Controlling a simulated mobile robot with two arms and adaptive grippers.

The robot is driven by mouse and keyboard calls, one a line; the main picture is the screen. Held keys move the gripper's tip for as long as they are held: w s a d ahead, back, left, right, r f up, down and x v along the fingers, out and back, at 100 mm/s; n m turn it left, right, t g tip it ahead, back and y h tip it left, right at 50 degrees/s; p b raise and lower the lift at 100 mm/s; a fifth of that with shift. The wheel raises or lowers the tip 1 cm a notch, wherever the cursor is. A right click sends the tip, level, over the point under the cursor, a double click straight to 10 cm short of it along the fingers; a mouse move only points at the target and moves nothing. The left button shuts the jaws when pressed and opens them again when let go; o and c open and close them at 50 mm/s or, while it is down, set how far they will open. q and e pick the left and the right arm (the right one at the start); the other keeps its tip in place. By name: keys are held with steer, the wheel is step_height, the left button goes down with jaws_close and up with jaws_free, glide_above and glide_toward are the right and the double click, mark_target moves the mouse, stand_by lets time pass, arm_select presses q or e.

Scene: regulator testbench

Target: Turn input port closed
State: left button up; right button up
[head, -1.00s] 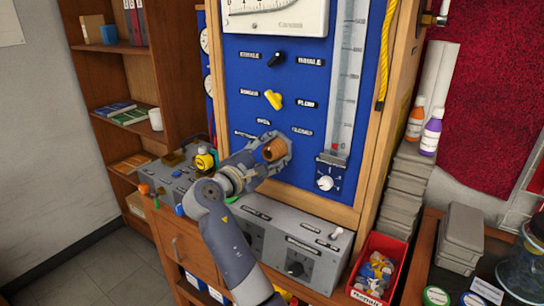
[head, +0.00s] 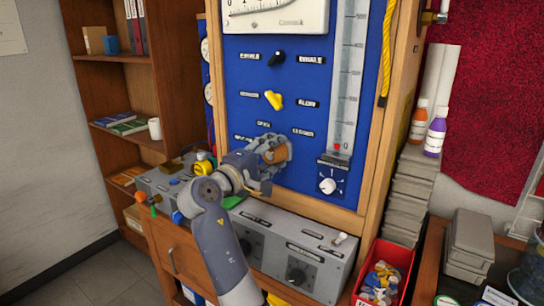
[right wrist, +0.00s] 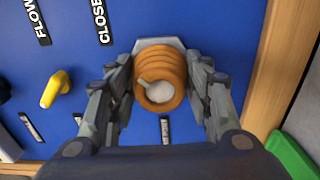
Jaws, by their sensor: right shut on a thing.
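The input port knob is an orange-brown ribbed knob (right wrist: 160,82) with a pale round centre, on the blue panel (head: 310,90). In the head view the knob (head: 274,154) is partly hidden by my right gripper (head: 270,158). In the right wrist view my right gripper (right wrist: 160,90) has a finger on each side of the knob and is shut on it. A label reading "CLOSE…" (right wrist: 101,22) is on the panel up and left of the knob. My left gripper is not in view.
A yellow knob (head: 273,100) and a black knob (head: 276,59) sit above on the panel. A white dial (head: 327,186) is at lower right. A grey control box (head: 290,245) stands below. A red bin (head: 383,272) of small parts is at right.

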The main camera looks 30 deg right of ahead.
steer(key=shift+f, duration=0.15)
steer(key=o, duration=1)
steer(key=shift+o, duration=0.2)
